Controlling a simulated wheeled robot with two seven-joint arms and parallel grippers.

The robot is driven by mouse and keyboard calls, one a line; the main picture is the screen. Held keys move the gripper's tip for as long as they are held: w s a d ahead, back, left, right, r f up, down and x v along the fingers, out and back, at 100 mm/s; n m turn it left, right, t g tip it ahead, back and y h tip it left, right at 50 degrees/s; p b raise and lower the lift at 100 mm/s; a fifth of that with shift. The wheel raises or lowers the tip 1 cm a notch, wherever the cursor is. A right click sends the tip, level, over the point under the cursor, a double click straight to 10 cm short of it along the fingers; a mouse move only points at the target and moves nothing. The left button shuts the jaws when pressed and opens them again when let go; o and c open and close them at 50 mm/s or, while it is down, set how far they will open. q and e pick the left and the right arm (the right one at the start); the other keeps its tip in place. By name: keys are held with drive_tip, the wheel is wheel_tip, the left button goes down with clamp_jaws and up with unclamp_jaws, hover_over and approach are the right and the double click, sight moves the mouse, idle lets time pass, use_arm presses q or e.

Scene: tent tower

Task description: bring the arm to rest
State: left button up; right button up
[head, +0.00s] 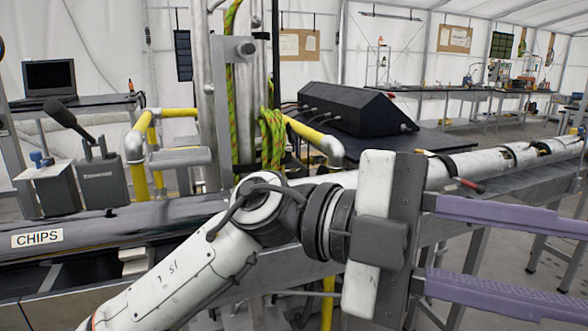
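My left arm (185,275), white and scuffed with a dark wrist, comes in from the lower left and reaches across the front of the view. Its gripper (560,260) points right, with two purple fingers spread wide apart. Nothing is held between them; only the floor and bench legs show through the gap. The fingertips run out at the right edge of the picture. My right gripper is not in view.
Yellow rails (145,130), a steel post (241,95) and a black console (345,108) stand behind. A laptop (50,78) sits back left.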

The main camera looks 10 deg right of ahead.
use_arm(q)
drive_tip(key=w+a+f+n+t+h+p, duration=0.1)
drive_tip(key=w+a+n+t+h, duration=0.3)
drive_tip(key=w+n+t+h, duration=0.3)
drive_tip(key=w+a+n+t+h, duration=0.4)
drive_tip(key=w+n+t, duration=0.5)
drive_tip(key=w+a+f+n+t+y+p, duration=0.1)
drive_tip(key=w+a+f+n+t+y, duration=0.3)
drive_tip(key=a+f+n+t+y, duration=0.25)
drive_tip(key=w+a+f+n+t+y, duration=0.3)
drive_tip(key=w+f+n+t+y, duration=0.2)
drive_tip(key=f+n+t, duration=0.35)
drive_tip(key=s+a+f+n+g+y, duration=0.1)
drive_tip(key=s+a+f+n+y, duration=0.15)
drive_tip(key=f, duration=0.45)
drive_tip(key=s+a+f+n+g+y+p, duration=0.1)
drive_tip(key=a+f+g+y, duration=0.2)
drive_tip(key=f, duration=0.5)
drive_tip(key=s+a+f+n+y, duration=0.2)
drive_tip(key=a+f+y, duration=0.1)
drive_tip(key=a+f, duration=0.3)
drive_tip(key=s+a+f+g+y, duration=0.1)
drive_tip(key=s+a+f+g, duration=0.2)
drive_tip(key=s+f, duration=0.5)
drive_tip(key=s+a+f+g+y, duration=0.2)
drive_tip(key=s+a+f+g, duration=0.2)
drive_tip(key=s+f, duration=0.5)
drive_tip(key=shift+f+p, duration=0.3)
drive_tip(key=shift+p, duration=0.15)
